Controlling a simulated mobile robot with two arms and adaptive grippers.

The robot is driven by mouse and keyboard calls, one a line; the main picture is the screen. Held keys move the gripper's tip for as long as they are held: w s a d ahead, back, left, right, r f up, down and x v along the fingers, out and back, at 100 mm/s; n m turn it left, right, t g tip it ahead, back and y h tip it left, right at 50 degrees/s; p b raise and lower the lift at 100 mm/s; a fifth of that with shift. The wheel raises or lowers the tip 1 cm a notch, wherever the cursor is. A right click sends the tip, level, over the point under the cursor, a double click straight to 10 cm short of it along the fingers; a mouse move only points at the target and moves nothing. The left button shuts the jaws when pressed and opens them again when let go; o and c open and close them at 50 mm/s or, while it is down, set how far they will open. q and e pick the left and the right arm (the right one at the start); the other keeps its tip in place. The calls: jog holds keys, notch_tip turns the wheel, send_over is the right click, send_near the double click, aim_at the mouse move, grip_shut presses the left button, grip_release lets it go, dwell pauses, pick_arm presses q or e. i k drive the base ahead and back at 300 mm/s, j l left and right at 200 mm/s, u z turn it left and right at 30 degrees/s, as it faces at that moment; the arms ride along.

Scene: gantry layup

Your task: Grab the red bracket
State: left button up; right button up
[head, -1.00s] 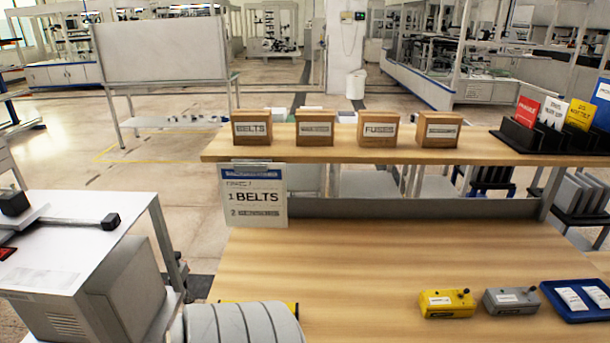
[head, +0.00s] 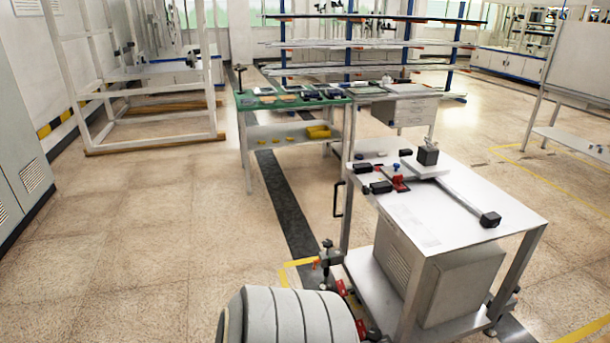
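A small red piece (head: 399,184), which looks like the red bracket, lies on the white top of a metal cart (head: 425,225) right of centre. A blue-topped part and black blocks sit close around it, and its exact shape is too small to tell. Neither of my grippers can be made out in the head view. A pale ribbed rounded body at the bottom edge looks like part of me, well below and left of the red piece.
A black-ended bar (head: 490,219) lies across the cart top, and a grey box (head: 455,280) stands on its lower shelf. Behind is a green-topped table (head: 290,100) with parts. A white frame (head: 150,145) stands at left. The floor (head: 130,240) between is open.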

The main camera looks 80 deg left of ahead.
aim_at(398, 179)
jog(key=u, duration=2)
jog(key=i+j+z, duration=0.2)
jog(key=z, duration=0.25)
jog(key=i+j+z, duration=0.15)
jog(key=z, duration=0.3)
jog(key=i+j+z, duration=0.1)
jog(key=j, duration=0.35)
jog(key=i+j+z, duration=0.1)
jog(key=i+j, duration=0.15)
jog(key=j, duration=0.25)
jog(key=i+j+z, duration=0.1)
jog(key=j, duration=0.4)
jog(key=i+j+z, duration=0.1)
jog(key=j, duration=0.4)
jog(key=i+j+z, duration=0.1)
jog(key=j, duration=0.4)
